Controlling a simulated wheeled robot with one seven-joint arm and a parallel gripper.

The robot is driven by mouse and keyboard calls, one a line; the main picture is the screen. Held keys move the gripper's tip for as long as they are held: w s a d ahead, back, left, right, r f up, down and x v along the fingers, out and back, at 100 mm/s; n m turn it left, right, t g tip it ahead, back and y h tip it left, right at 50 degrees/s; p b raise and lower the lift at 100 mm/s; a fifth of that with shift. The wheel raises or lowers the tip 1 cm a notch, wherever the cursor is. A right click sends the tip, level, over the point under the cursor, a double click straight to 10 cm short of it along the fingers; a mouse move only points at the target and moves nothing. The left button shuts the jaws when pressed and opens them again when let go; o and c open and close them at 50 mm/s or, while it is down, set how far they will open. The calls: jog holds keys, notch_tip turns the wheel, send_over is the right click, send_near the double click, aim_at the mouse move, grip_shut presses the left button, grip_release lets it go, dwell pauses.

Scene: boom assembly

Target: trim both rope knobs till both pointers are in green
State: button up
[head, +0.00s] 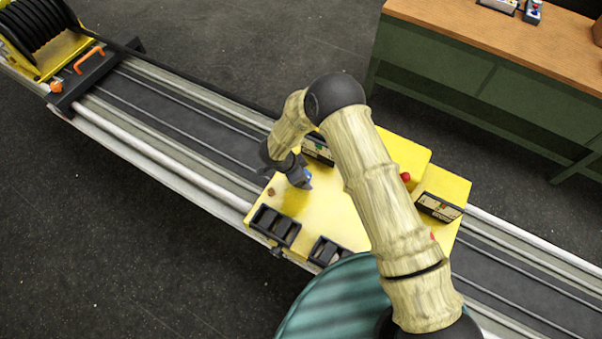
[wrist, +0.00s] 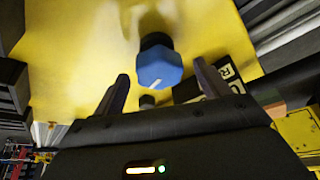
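A blue knob (wrist: 160,68) with a white mark on its face stands on the yellow carriage and shows in the wrist view. My gripper (wrist: 160,90) is open, with one finger on each side of the knob and a gap to both. One gauge (head: 318,150) is partly hidden behind my arm. Another gauge (head: 438,207) sits at the carriage's right side. I cannot read their pointers. The second knob is not clearly visible.
The carriage sits on a long rail (head: 165,130) running from upper left to lower right. A red button (head: 405,177) is on the carriage. Black roller blocks (head: 275,226) line its front edge. A hose reel (head: 40,30) is at upper left, a green workbench (head: 490,85) at upper right.

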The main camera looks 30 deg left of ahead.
jog(key=shift+r, duration=0.1)
jog(key=b+v, duration=0.6)
jog(key=v, duration=1.1)
jog(key=shift+a+r, duration=0.1)
